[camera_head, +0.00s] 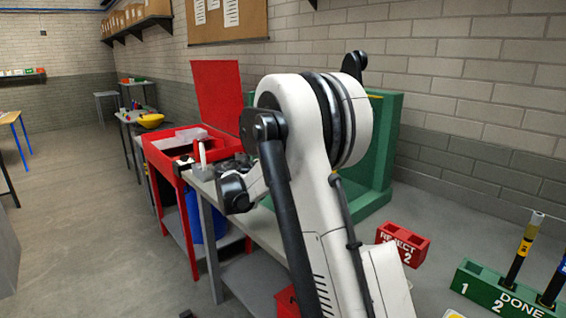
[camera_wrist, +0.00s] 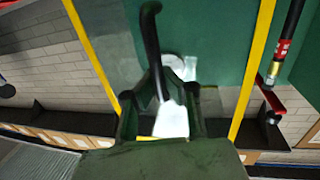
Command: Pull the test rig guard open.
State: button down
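The green test rig (camera_head: 385,130) stands on the bench against the brick wall, largely hidden behind my arm in the head view. In the wrist view, its guard looks like a see-through panel edged by yellow strips (camera_wrist: 253,65), with green surface (camera_wrist: 215,40) behind. A curved black handle (camera_wrist: 151,35) runs down into the space between my fingers. My gripper (camera_wrist: 160,98) has its two dark fingers apart, one on each side of the handle, with gaps visible. Contact cannot be told. A white piece (camera_wrist: 172,122) shows between the fingers. The gripper is not clearly visible in the head view.
A red REJECT block (camera_head: 403,243) and a green DONE rack (camera_head: 500,293) with dark rods stand at the bench's right. A red open-lidded cabinet (camera_head: 217,95) stands left of the bench. In the wrist view, a black hose with a red fitting (camera_wrist: 281,48) hangs at right.

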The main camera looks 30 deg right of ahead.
jog(key=shift+s+d, duration=0.15)
jog(key=shift+s, duration=0.9)
jog(key=c, duration=2.4)
grip_release()
jog(key=o, duration=0.6)
jog(key=shift+o, duration=0.2)
jog(key=w+a, duration=0.1)
jog(key=a, duration=1.1)
